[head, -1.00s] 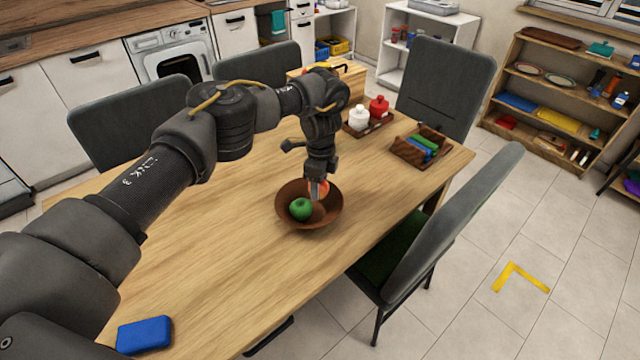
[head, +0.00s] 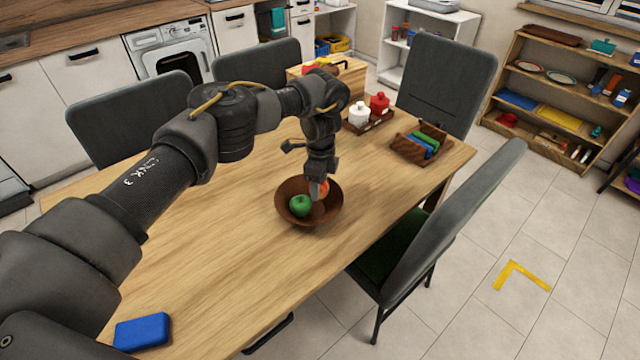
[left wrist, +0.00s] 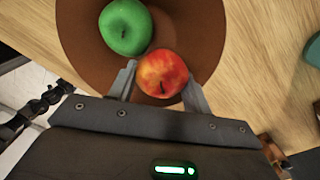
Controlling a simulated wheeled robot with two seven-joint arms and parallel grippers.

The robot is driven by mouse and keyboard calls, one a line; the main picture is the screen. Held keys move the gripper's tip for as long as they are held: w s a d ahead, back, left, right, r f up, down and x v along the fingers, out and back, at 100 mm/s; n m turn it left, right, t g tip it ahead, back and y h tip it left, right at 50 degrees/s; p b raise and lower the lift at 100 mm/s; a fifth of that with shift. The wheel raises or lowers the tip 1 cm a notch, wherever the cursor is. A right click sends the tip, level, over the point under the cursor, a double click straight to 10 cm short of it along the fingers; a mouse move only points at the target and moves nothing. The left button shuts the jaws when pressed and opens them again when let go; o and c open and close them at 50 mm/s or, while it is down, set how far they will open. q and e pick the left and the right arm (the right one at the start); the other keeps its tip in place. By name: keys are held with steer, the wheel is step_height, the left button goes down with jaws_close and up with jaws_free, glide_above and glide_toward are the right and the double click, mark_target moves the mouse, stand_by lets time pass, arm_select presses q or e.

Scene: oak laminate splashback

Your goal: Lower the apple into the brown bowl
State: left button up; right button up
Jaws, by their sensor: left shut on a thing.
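The brown bowl (head: 290,214) stands on the wooden table. A green apple (head: 300,205) lies in it, towards the left; it also shows in the left wrist view (left wrist: 126,27). My left gripper (head: 318,190) points down into the bowl. It is shut on a red and yellow apple (left wrist: 161,73), with one finger on each side of it. In the head view the held apple (head: 323,187) is partly hidden by the fingers and sits within the bowl's rim. I cannot tell whether it touches the bowl's bottom. My right gripper is not in view.
A tray with a white jar (head: 359,115) and a red jar (head: 379,103) stands behind the bowl. A wooden holder (head: 408,150) with blue and green items is at the right. A blue block (head: 142,332) lies at the front left. Grey chairs surround the table.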

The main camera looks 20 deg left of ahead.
arm_select(q)
steer(key=shift+f+b, duration=0.3)
steer(key=shift+f, duration=0.2)
stand_by(0.3)
steer(key=o, duration=1.1)
steer(key=shift+c, duration=0.2)
steer(key=shift+r, duration=0.15)
